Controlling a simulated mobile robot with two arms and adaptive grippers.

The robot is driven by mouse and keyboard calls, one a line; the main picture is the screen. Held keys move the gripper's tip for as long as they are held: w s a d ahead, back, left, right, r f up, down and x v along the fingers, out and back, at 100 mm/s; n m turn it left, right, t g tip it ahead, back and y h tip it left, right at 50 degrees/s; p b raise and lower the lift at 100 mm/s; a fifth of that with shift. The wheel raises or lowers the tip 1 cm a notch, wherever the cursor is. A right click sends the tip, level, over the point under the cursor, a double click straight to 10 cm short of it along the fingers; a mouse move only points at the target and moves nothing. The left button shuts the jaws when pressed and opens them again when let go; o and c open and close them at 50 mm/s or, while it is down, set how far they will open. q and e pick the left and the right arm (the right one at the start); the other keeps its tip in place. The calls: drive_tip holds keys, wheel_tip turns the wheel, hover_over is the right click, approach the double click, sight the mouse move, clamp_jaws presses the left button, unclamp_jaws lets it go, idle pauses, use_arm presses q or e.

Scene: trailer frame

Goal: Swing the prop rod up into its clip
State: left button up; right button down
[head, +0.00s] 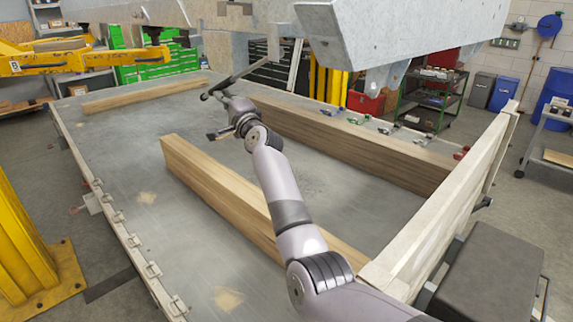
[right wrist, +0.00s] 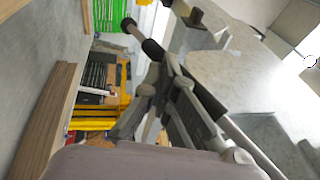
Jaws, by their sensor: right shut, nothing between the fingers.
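The prop rod (head: 250,69) is a thin grey rod with a dark grip and black knob at its lower left end. It slants up right under the raised galvanized trailer frame (head: 400,30). In the right wrist view the rod (right wrist: 208,98) runs diagonally, its black knob at upper left. My right gripper (head: 226,99) is shut and empty, close by the rod's dark end; it also shows in the right wrist view (right wrist: 168,72). I cannot tell whether they touch. A small dark bracket (head: 235,8) under the frame may be the clip. My left gripper is out of view.
Timber beams (head: 205,180) lie on the grey table (head: 120,160) below, with another beam (head: 350,140) behind my right arm. Yellow lift arms (head: 50,60) and a yellow post (head: 20,245) stand at left. A whitish board (head: 450,210) edges the right side.

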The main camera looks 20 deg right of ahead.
drive_tip(key=shift+w+a+r, duration=0.15)
drive_tip(key=shift+w+r, duration=0.1)
drive_tip(key=shift+r, duration=0.35)
